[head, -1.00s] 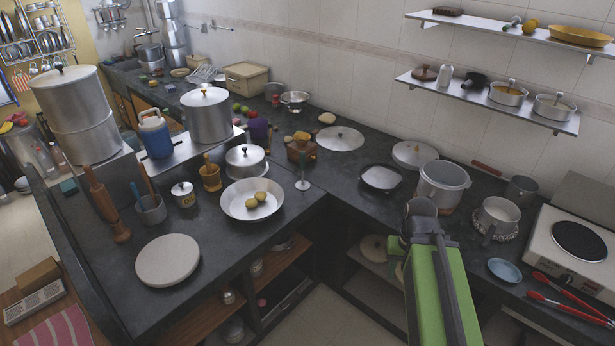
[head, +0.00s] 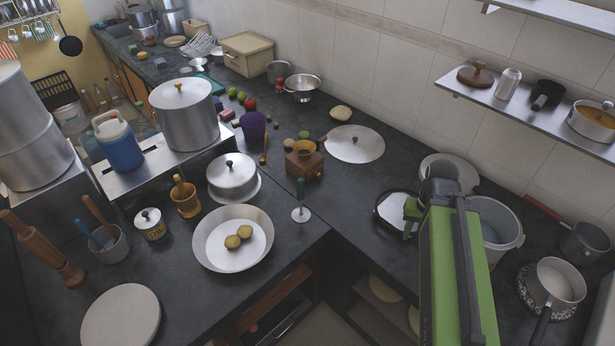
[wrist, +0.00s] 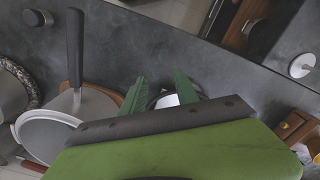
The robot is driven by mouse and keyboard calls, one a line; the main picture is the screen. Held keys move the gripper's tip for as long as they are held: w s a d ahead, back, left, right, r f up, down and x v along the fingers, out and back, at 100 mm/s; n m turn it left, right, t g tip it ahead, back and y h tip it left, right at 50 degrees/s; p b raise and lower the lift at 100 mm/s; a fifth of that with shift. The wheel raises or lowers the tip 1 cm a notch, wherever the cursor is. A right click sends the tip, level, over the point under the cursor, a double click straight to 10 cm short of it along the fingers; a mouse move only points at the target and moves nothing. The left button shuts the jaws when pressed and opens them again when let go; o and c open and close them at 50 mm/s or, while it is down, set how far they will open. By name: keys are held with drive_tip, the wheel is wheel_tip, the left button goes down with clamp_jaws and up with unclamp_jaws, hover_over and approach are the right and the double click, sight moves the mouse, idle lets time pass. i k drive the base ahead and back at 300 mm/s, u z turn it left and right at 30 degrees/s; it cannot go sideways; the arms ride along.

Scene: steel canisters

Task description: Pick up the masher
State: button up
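The masher (head: 300,205) has a green handle and a pale round foot. It stands upright on the dark counter near the inner corner, just right of the wide pan with two potatoes. Its pale disc appears at the right edge of the wrist view (wrist: 302,66). My gripper (wrist: 160,92) shows two green fingers spread apart, with nothing held between them. In the head view my gripper (head: 412,214) is over the right counter by the dark-rimmed dish, well right of the masher, and mostly hidden behind my green arm.
The wide pan (head: 212,252) is left of the masher. A wooden grinder (head: 304,163) stands behind it, with a flat lid (head: 355,146) further right. A large pot (head: 495,232) and a saucepan (head: 555,284) stand right of my arm. Bare counter lies between masher and dish.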

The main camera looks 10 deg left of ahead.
sight(301, 214)
drive_tip(key=u, duration=0.3)
drive_tip(key=i, duration=0.2)
drive_tip(key=u, duration=0.05)
drive_tip(key=k, duration=0.1)
drive_tip(key=u, duration=2.15)
drive_tip(key=i, duration=0.35)
drive_tip(key=u, duration=0.15)
drive_tip(key=k, duration=0.75)
drive_tip(key=z, duration=0.2)
drive_tip(key=i, duration=0.9)
drive_tip(key=u, duration=0.05)
